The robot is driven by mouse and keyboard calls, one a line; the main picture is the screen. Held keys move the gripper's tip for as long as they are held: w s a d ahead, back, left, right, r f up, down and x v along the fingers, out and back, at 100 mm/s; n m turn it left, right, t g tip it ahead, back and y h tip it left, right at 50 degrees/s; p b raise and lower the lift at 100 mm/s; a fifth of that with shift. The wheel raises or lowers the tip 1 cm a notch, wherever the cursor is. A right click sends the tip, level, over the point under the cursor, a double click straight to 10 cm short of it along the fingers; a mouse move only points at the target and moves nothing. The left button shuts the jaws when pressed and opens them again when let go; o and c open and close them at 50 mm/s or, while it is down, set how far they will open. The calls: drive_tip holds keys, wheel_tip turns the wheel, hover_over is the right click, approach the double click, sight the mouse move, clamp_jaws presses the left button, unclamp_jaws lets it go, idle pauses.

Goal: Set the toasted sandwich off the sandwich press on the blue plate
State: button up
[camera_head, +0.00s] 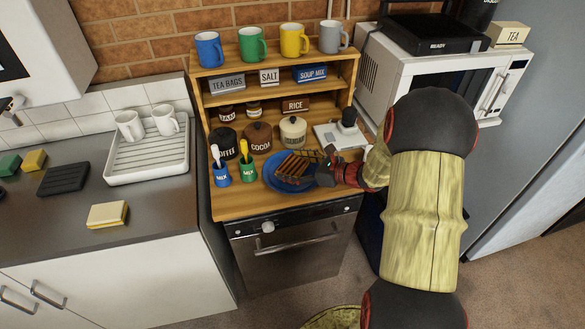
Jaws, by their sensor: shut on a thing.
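The toasted sandwich (291,170) is brown with dark grill stripes. It is over the blue plate (272,183), which lies on the wooden counter among the jars. My gripper (318,170) comes in from the right and is shut on the sandwich's right side. The gripper partly hides the plate's right rim. I cannot tell whether the sandwich touches the plate or hangs just above it. A flat black appliance marked READY (436,34), which looks like the sandwich press, stands on the white microwave at the upper right.
A white device with a black knob (340,135) is behind my gripper. Shelves with mugs rise at the back. The counter's front strip is clear.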

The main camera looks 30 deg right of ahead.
drive_tip(key=o, duration=0.4)
drive_tip(key=shift+f, duration=0.15)
drive_tip(key=o, duration=0.5)
drive_tip(key=shift+c, duration=0.2)
